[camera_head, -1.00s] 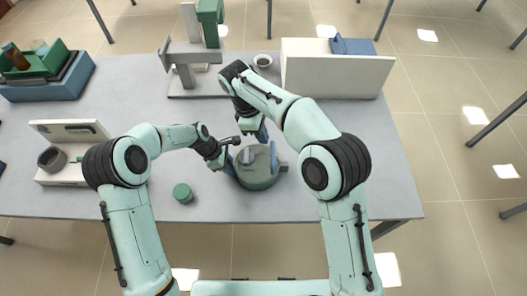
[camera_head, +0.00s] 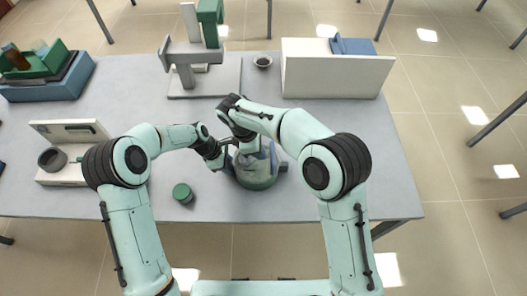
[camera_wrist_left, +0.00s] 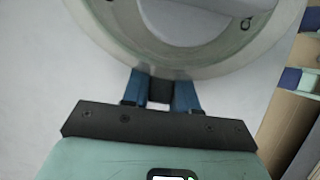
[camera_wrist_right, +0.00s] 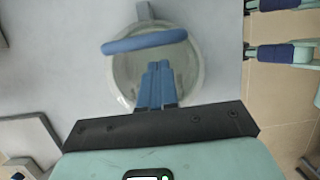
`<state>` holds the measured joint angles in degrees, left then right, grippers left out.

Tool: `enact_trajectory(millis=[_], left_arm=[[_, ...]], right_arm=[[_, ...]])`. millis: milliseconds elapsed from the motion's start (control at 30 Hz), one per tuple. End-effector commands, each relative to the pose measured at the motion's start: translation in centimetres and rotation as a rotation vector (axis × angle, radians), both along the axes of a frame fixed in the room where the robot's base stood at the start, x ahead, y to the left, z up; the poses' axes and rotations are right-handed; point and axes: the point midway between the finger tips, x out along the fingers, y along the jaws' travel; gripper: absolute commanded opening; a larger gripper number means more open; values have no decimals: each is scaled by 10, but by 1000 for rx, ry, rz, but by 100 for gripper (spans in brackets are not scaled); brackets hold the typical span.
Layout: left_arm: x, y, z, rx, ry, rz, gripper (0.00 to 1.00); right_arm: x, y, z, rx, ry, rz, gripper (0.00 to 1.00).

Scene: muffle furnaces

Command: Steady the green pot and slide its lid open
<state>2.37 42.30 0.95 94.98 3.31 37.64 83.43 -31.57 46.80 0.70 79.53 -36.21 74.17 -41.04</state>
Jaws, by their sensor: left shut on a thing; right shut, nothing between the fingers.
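The green pot (camera_head: 258,182) stands upright on the grey table and also shows in the right wrist view (camera_wrist_right: 127,75). My left gripper (camera_head: 222,160) is at the pot's left side, its blue fingers shut on a small dark side handle (camera_wrist_left: 160,93) just outside the rim. My right gripper (camera_head: 250,150) is shut and empty above the pot, hiding part of its top. In the right wrist view its closed fingertips are over the lid, left of the blue lid bar (camera_wrist_right: 145,42) as seen from the head. Whether they touch the lid cannot be told.
A small green jar (camera_head: 182,193) stands left of the pot. A white furnace (camera_head: 335,72) and a small bowl (camera_head: 263,62) are behind, beside a grey stand (camera_head: 190,75). The table's right side is clear.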

Motion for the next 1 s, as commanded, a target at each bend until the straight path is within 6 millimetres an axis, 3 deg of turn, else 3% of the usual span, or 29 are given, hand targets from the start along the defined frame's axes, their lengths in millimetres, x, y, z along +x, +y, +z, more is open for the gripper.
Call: enact_trajectory(millis=[167,567,667,1000], left_arm=[[0,-1,1,-1,-1,-1,0],[0,-1,1,-1,-1,-1,0],[0,-1,1,-1,-1,-1,0],[0,0,1,-1,-1,0,0]], right_arm=[[0,-11,-2,1,0,0,0],[0,-16,-2,0,0,0,0],[1,-31,-2,1,-1,-3,0],[-1,-120,-3,-3,3,-5,0]])
